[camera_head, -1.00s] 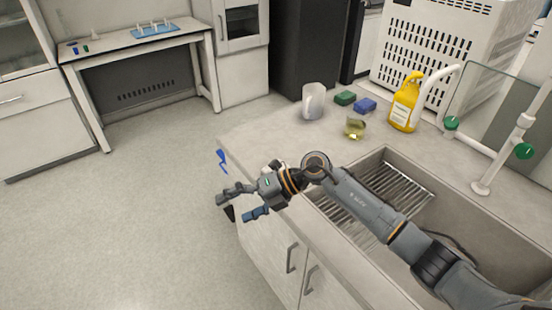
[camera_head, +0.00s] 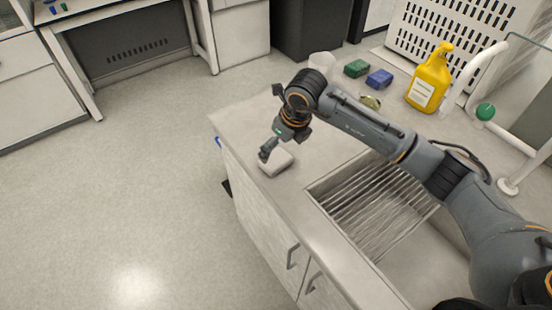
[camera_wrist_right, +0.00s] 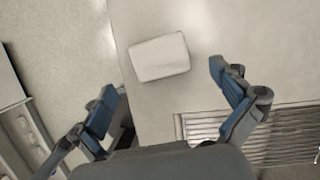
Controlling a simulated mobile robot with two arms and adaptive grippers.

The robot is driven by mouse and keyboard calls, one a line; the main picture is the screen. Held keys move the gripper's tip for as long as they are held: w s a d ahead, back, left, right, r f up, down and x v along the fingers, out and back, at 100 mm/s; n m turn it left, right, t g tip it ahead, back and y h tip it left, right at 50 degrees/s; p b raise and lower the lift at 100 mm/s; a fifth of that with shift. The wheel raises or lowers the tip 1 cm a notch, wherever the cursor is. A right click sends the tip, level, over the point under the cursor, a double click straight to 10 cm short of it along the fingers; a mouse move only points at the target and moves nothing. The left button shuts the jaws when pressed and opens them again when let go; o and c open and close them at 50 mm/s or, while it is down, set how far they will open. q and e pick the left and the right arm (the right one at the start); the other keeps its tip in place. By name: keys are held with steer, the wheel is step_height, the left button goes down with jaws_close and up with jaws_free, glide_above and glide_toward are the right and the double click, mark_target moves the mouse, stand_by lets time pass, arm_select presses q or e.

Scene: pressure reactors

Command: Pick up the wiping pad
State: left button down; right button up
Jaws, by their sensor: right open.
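The wiping pad (camera_head: 278,166) is a pale, rounded rectangular block lying on the counter near its front left corner. In the right wrist view the pad (camera_wrist_right: 159,57) lies flat, a little beyond the fingertips and between their lines. My right gripper (camera_head: 268,153) points down just above the pad and partly covers it in the head view. In the right wrist view the right gripper (camera_wrist_right: 163,92) is open, with its two blue-padded fingers wide apart and nothing between them. My left gripper is not in view.
The sink (camera_head: 318,194) with a metal rack (camera_head: 370,210) is right of the pad. The counter around the pad is clear.

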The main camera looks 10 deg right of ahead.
mark_target(276, 159)
steer(key=shift+p+x, duration=0.6)
steer(key=shift+x, duration=0.45)
steer(key=x, duration=0.3)
steer(key=shift+s+f+p, duration=0.15)
steer(key=shift+f+p, duration=0.1)
steer(key=shift+p, duration=0.15)
steer(key=shift+f, duration=0.15)
steer(key=c, duration=0.6)
steer(key=shift+c, duration=0.9)
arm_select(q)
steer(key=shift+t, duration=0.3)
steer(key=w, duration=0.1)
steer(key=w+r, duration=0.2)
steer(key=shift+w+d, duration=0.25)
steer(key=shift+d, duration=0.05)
